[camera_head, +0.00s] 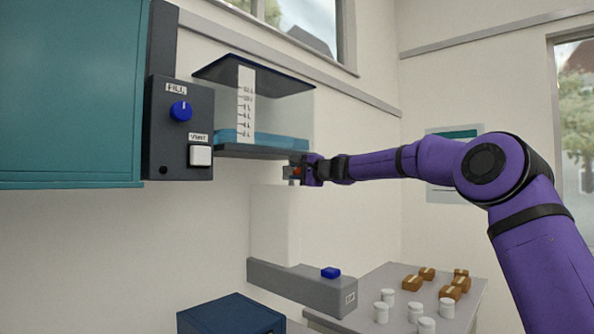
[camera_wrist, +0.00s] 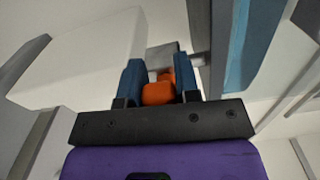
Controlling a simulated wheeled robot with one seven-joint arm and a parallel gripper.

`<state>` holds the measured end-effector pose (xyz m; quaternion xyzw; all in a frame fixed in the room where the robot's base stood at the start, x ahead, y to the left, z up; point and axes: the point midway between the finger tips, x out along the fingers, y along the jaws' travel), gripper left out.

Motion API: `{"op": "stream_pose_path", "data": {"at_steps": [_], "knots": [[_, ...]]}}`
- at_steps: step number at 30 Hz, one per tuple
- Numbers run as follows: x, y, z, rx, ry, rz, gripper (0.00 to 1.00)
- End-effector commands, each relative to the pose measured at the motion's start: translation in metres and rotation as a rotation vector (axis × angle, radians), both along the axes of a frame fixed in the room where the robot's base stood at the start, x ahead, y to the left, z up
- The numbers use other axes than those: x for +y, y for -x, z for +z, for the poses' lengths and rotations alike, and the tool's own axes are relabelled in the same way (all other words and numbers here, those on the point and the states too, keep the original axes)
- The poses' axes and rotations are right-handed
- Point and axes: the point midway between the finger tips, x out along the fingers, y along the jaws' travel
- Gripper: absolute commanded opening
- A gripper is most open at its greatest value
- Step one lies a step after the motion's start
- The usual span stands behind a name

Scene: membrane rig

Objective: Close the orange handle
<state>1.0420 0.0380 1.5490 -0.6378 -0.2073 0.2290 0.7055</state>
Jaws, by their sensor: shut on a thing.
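The orange handle (camera_wrist: 158,93) sits between the two blue fingers of my gripper (camera_wrist: 160,85) in the wrist view. My gripper is shut on it. A grey fitting (camera_wrist: 163,57) shows just beyond the handle. In the head view my gripper (camera_head: 297,172) is at the underside of the clear tank (camera_head: 285,112), at its right end, and only a small bit of the orange handle (camera_head: 297,171) shows there. The tank has a dark blue lid, a white scale strip and a low layer of blue liquid. The handle's exact angle is hard to tell.
A dark control panel (camera_head: 156,128) with a blue knob and a white button stands left of the tank. A white block (camera_head: 273,225) is below my gripper, above a grey ledge (camera_head: 290,285) with a small blue piece. A side table (camera_head: 385,272) holds white jars and brown boxes.

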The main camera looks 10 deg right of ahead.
Motion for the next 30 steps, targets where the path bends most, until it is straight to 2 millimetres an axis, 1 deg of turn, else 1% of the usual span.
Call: {"op": "stream_pose_path", "data": {"at_steps": [1, 9, 24, 25, 26, 27, 28, 30], "knots": [[0.0, -0.0001, -0.0028, -0.01, 0.017, 0.001, 0.06], [-0.0001, -0.0003, -0.0064, -0.056, 0.082, 0.0, 0.06], [0.0001, -0.0003, -0.0073, -0.066, 0.097, 0.001, 0.06], [0.0001, -0.0003, -0.0073, -0.066, 0.097, 0.0, 0.37], [0.0001, -0.0003, -0.0072, -0.066, 0.096, 0.0, 0.44], [0.0001, -0.0003, -0.007, -0.066, 0.096, 0.0, 0.53], [0.0001, -0.0003, -0.0068, -0.066, 0.096, 0.0, 0.55], [0.0001, -0.0002, -0.0064, -0.067, 0.095, 0.0, 0.55]]}}
